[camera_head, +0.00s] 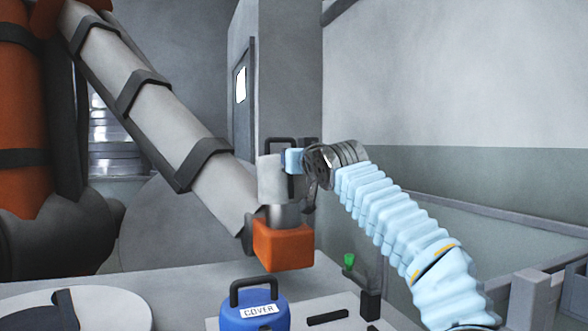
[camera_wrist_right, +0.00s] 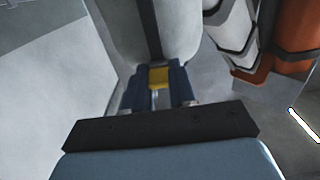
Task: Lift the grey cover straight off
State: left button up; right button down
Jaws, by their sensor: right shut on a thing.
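The grey cover (camera_head: 270,182) is a pale, rounded body high in the head view, in front of the orange-tipped machine arm. A dark handle (camera_head: 280,143) shows at its top. In the right wrist view the cover (camera_wrist_right: 180,28) fills the top middle, with a dark bar across it. My right gripper (camera_head: 297,161) comes in from the right, shut at the handle. Its two dark blue fingers (camera_wrist_right: 158,78) show in the wrist view with a yellow piece between them. The exact grip contact is partly hidden. My left gripper is not in view.
A blue block (camera_head: 255,312) labelled COVER, with a dark handle, stands at the front. A machine arm (camera_head: 150,90) with an orange end block (camera_head: 283,246) reaches down from upper left. A green-topped piece (camera_head: 349,260) stands beside a dark post (camera_head: 370,292). A round pale plate (camera_head: 110,308) lies front left.

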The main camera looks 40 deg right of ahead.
jog(key=shift+r, duration=2.65)
jog(key=shift+d, duration=0.1)
